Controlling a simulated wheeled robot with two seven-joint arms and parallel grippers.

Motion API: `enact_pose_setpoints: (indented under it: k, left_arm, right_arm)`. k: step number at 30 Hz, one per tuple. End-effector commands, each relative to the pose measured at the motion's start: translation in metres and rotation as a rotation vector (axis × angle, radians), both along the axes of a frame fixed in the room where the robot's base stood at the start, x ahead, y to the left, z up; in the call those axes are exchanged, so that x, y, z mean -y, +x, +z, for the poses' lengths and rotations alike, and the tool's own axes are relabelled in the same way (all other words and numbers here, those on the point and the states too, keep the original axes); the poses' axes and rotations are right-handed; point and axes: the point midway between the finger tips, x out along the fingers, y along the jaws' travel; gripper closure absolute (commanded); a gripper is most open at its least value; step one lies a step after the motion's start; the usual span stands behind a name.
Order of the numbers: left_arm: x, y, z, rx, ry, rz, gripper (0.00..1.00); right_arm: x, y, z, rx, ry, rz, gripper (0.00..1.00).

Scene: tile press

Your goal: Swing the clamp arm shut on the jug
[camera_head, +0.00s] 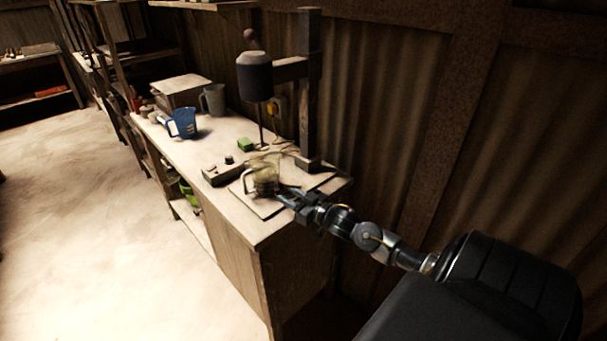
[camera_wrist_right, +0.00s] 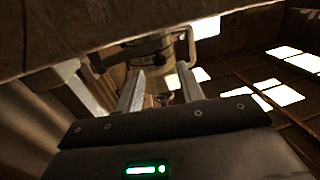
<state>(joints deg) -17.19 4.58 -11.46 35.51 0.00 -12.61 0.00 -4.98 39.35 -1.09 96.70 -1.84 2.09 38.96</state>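A see-through yellowish jug (camera_head: 265,173) stands upright on the flat board (camera_head: 272,208) at the foot of the drill-press-like stand, in the head view. My right gripper (camera_head: 284,193) reaches in from the right, its tips close to the jug's lower right side. In the right wrist view its two fingers (camera_wrist_right: 160,92) stand apart. A rounded beige thing (camera_wrist_right: 150,50) with a loop-like side lies just beyond the tips; it may be the jug. I cannot tell whether they touch. I cannot make out a separate clamp arm. My left gripper is not in view.
The press column (camera_head: 308,105) with its dark head (camera_head: 254,77) rises behind the jug. A low control box (camera_head: 224,172) and a green block (camera_head: 245,145) lie nearby. A blue jug (camera_head: 184,122) and a grey jug (camera_head: 213,100) stand farther along the bench. The floor at left is clear.

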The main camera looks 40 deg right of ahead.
Motion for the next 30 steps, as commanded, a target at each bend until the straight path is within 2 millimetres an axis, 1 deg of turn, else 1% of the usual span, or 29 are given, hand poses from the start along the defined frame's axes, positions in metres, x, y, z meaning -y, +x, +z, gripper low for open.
enact_pose_setpoints:
  k: [1,3,9,12,15,23,25,27,28,30]
  left_arm:
    - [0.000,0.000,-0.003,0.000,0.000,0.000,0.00]
    - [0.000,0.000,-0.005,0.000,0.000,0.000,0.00]
    - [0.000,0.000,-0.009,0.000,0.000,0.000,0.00]
    - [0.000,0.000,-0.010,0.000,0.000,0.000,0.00]
    - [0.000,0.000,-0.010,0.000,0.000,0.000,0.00]
    - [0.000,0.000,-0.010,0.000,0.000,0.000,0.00]
    - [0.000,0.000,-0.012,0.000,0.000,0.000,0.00]
    - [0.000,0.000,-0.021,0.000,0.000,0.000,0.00]
    - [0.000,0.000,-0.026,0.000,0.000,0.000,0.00]
    - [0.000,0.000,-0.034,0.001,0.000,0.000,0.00]
  right_arm:
    - [0.001,-0.012,-0.003,-0.004,-0.002,0.001,0.62]
    - [0.003,-0.025,-0.003,-0.003,0.000,0.001,0.62]
    - [0.008,-0.055,-0.002,-0.001,0.001,0.000,0.62]
    - [0.009,-0.063,-0.001,-0.001,0.000,0.000,0.62]
    - [0.010,-0.067,0.000,0.000,0.000,-0.001,0.62]
    - [0.010,-0.068,0.000,0.001,0.000,-0.001,0.62]
    - [0.010,-0.069,-0.003,-0.003,0.001,-0.001,0.70]
    - [0.009,-0.074,-0.015,-0.017,-0.013,0.011,0.79]
    - [0.002,-0.078,-0.013,-0.011,-0.022,0.030,0.83]
    - [-0.012,-0.084,-0.001,-0.011,-0.040,0.039,0.93]
